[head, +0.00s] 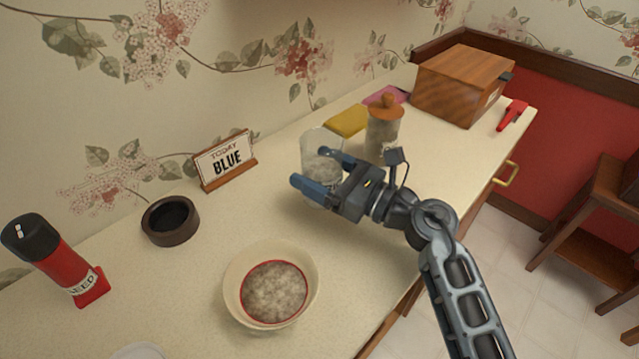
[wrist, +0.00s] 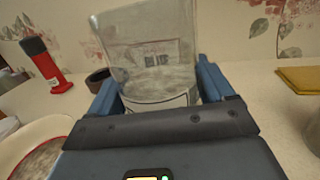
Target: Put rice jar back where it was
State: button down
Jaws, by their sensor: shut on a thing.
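A clear open glass jar (head: 319,145), which looks like the rice jar, has pale grainy contents low inside. It stands upright between the blue fingers of my gripper (head: 322,172), which is shut on it. In the wrist view the jar (wrist: 150,50) fills the space between the fingers of my gripper (wrist: 160,95), leaning slightly in the picture. I cannot tell whether its base touches the counter. A bowl (head: 236,300) with pale grains and a red line inside sits at the front of the counter (head: 190,290).
A jar with a wooden lid (head: 382,132) stands close right of the held jar. Yellow (head: 347,121) and pink cloths lie behind. A wooden box (head: 455,85), a "TODAY BLUE" sign (head: 226,160), a dark round dish (head: 170,221) and a red bottle (head: 62,262) are also there.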

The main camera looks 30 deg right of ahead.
jog(key=shift+f, duration=1.95)
jog(key=shift+f+b, duration=0.2)
jog(key=shift+b, duration=0.1)
grip_release()
jog(key=shift+r, duration=0.2)
jog(key=shift+s+d+f, duration=0.15)
jog(key=shift+s, duration=0.15)
jog(key=b+v, duration=0.1)
jog(key=v, duration=0.6)
